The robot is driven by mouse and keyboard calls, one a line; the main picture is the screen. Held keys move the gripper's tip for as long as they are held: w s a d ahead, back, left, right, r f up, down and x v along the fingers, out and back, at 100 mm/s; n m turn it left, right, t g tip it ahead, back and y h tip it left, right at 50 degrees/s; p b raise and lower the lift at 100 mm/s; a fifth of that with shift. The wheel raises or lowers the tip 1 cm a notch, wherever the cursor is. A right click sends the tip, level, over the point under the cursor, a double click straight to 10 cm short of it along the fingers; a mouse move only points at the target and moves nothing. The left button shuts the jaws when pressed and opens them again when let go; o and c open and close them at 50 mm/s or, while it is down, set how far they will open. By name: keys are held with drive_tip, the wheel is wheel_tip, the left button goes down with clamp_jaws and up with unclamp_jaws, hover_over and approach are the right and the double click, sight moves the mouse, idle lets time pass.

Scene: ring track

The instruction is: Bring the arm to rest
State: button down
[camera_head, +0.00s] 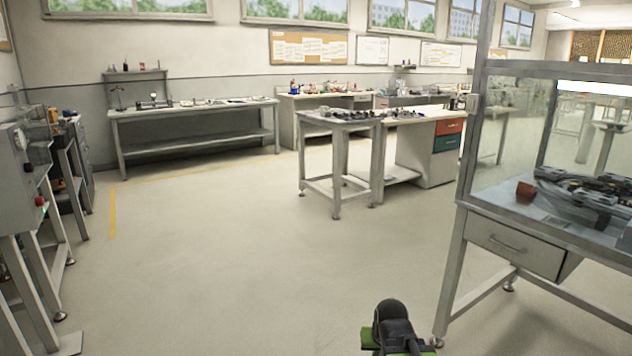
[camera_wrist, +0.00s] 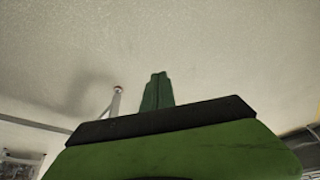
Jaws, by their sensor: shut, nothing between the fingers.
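My gripper (camera_wrist: 158,78) shows in the wrist view as two dark green fingers pressed together, shut and empty, over a black band and a green body. Behind it in that view is pale floor, with a grey table leg and its foot to the left of the fingers. In the head view my arm (camera_head: 394,325) shows low at the bottom edge, right of centre, as a black rounded part with green at its sides. The fingers cannot be made out there. The arm is over open floor, close to the left of a glass-sided table's front leg.
The glass-sided table (camera_head: 512,255) with a drawer stands close on the right. A workbench (camera_head: 340,122) with small parts stands ahead. A long grey bench (camera_head: 195,110) lines the back wall. Grey equipment (camera_head: 20,180) stands at the left. The middle floor (camera_head: 220,250) is clear.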

drive_tip(key=s+f+g, duration=0.2)
drive_tip(key=s+g, duration=0.2)
drive_tip(key=s, duration=0.3)
wheel_tip(320, 180, up, 35)
drive_tip(key=s+p, duration=0.1)
drive_tip(key=p, duration=3.3)
drive_tip(key=shift+s+a+n, duration=0.25)
drive_tip(key=shift+n, duration=0.05)
drive_tip(key=shift+f, duration=0.1)
